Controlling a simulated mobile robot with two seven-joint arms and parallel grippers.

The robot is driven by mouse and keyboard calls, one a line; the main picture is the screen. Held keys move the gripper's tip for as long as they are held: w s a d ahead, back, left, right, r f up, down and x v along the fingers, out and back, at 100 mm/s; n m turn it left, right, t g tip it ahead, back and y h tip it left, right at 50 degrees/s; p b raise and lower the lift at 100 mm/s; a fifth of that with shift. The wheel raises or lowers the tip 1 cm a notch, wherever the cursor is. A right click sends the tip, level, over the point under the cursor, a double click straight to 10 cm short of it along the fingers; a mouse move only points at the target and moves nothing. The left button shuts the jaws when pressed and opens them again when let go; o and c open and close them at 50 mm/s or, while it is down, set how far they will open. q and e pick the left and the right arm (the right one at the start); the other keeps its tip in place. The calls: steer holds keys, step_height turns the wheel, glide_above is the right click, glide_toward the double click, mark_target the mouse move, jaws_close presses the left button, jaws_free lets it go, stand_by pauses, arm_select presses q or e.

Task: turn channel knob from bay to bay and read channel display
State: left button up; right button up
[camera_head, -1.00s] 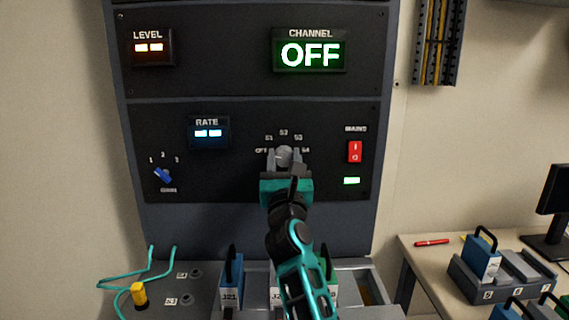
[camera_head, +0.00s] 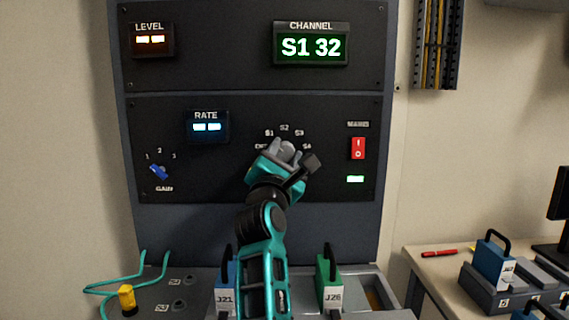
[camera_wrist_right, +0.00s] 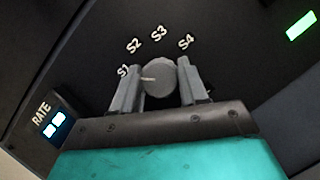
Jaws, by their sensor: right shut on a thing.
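The channel knob (camera_head: 287,150) is a round grey knob on the lower black panel, ringed by the labels OFF, S1, S2, S3 and S4. My right gripper (camera_head: 284,152) is shut on it, with a grey finger on each side. In the right wrist view the knob (camera_wrist_right: 159,78) sits between the two fingertips (camera_wrist_right: 158,84), and its pale pointer line points toward the S1 label. The channel display (camera_head: 311,47) at the top reads "S1 32" in bright white-green characters. My left gripper is not in view.
On the panel are a blue gain knob (camera_head: 159,172), a red mains switch (camera_head: 358,148), a rate display (camera_head: 206,127) and a level display (camera_head: 151,39). Below stand a blue module J21 (camera_head: 226,285), a green module J26 (camera_head: 329,284) and a yellow plug (camera_head: 127,298).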

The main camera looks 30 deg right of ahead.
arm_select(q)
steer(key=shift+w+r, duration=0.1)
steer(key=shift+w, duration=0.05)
arm_select(e)
steer(key=shift+r, duration=0.1)
steer(key=o, duration=1.1)
steer(key=shift+c, duration=0.2)
steer(key=shift+s+a+f, duration=0.15)
steer(key=shift+a+f, duration=0.05)
steer(key=shift+f, duration=0.05)
arm_select(q)
steer(key=b, duration=0.1)
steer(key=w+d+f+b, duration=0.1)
steer(key=b, duration=0.1)
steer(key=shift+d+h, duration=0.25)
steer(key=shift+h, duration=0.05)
arm_select(e)
steer(key=v, duration=0.7)
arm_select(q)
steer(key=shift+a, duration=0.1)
arm_select(e)
steer(key=shift+r, duration=0.1)
